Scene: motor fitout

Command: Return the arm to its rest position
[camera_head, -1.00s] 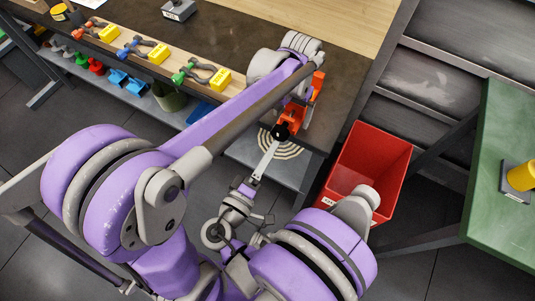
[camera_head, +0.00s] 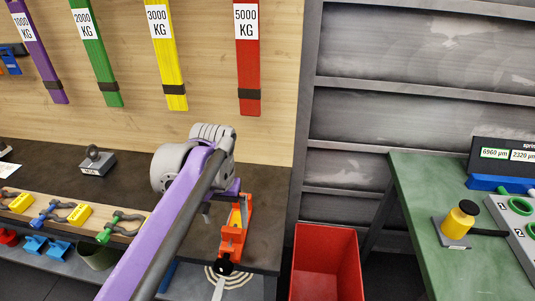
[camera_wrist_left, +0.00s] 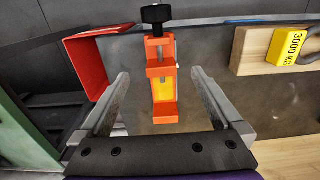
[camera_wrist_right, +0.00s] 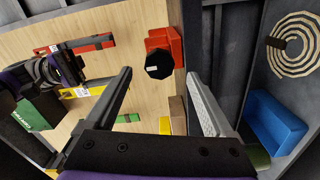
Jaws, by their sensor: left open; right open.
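An orange clamp (camera_head: 236,232) with a black knob is at the bench's right front edge in the head view. My left arm reaches over the bench, its gripper (camera_head: 226,194) close to the clamp, partly hidden by the wrist. In the left wrist view the clamp (camera_wrist_left: 162,85) shows between and beyond the two spread fingers of the left gripper (camera_wrist_left: 160,78), apparently not held. My right gripper (camera_wrist_right: 160,75) is open and empty in its wrist view, with the clamp's black knob (camera_wrist_right: 159,65) beyond its fingertips. It is outside the head view.
A red bin (camera_head: 326,262) stands right of the bench. A green table (camera_head: 425,215) with a yellow weight (camera_head: 458,222) is at the right. Coloured straps (camera_head: 247,55) hang on the wall behind.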

